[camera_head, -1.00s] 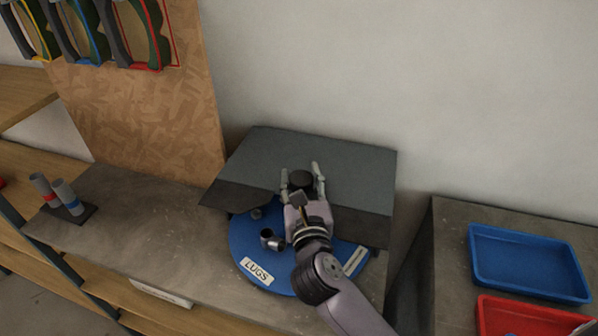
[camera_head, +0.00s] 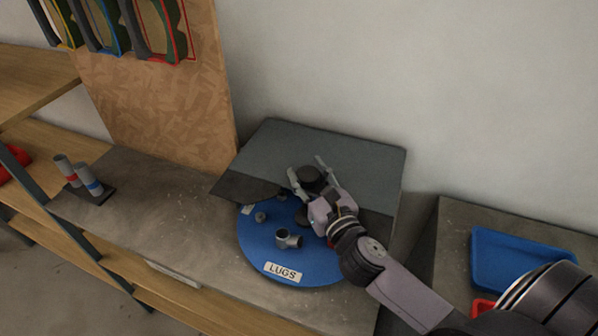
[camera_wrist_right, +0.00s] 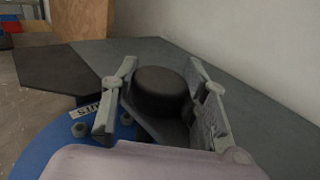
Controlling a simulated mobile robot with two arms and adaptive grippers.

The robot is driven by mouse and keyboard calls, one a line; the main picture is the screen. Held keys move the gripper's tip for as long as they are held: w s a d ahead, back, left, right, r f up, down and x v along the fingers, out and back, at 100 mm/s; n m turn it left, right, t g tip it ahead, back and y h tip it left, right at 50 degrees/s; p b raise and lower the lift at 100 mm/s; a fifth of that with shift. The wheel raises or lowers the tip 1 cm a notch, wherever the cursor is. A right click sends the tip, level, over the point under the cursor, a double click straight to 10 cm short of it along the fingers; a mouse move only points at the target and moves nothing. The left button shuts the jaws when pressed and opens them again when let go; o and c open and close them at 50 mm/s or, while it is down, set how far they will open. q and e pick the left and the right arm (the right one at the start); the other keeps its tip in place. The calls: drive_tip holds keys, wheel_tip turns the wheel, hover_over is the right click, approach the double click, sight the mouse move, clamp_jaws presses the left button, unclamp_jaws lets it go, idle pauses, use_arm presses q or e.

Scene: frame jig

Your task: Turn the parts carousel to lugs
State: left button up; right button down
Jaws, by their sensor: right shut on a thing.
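The parts carousel (camera_head: 255,250) is a round blue turntable, its back half under a dark grey cover (camera_head: 270,150). The LUGS label (camera_head: 283,272) faces the front edge, with a grey metal pipe-like part (camera_head: 289,239) behind it. My right gripper (camera_head: 305,165) is shut on the knob, one finger on each side. The right wrist view shows the knob (camera_wrist_right: 160,90) between the fingers, and a partly hidden label ending in "UTS" (camera_wrist_right: 84,111) beside small nuts (camera_wrist_right: 79,130). My left gripper is out of view.
A small black stand with two grey cylinders (camera_head: 78,178) is on the bench at the left. A chipboard panel (camera_head: 160,110) stands behind. A blue tray (camera_head: 520,262) is on the right table.

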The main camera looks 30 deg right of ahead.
idle(0.3)
drive_tip(key=c, duration=0.9)
unclamp_jaws()
drive_tip(key=shift+c, duration=0.2)
drive_tip(key=s, duration=1.2)
drive_tip(key=shift+a, duration=0.15)
drive_tip(key=shift+s+f, duration=0.1)
